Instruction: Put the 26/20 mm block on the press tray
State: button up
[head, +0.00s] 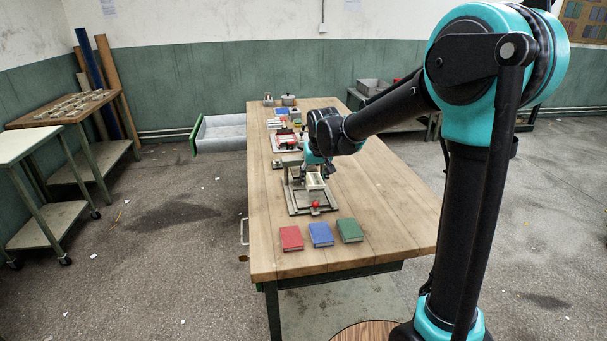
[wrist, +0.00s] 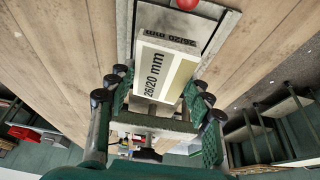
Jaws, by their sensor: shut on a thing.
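The 26/20 mm block (wrist: 160,70) is pale with a cream label, and its size is printed on two faces. My gripper (wrist: 160,88) is shut on it, with green ribbed fingers on both sides. In the head view my gripper (head: 318,163) is over the press at the middle of the bench. The press has a grey base plate (wrist: 224,32) and a red knob (wrist: 187,4); its base also shows in the head view (head: 298,209). The block overlaps the plate in the wrist view; I cannot tell whether they touch.
More fixtures and a pot (head: 288,99) stand farther back. The bench's right side is mostly clear. An open grey drawer (head: 222,133) is at the left.

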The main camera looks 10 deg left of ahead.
aim_at(311, 199)
jog(key=shift+a, duration=0.4)
jog(key=shift+a+f, duration=0.15)
jog(key=shift+f, duration=2)
jog(key=shift+f, duration=0.5)
dwell(0.5)
jog(key=o, duration=1.3)
jog(key=shift+r, duration=0.1)
jog(key=v, duration=1.1)
jog(key=shift+s+r, duration=0.25)
jog(key=shift+r, duration=0.1)
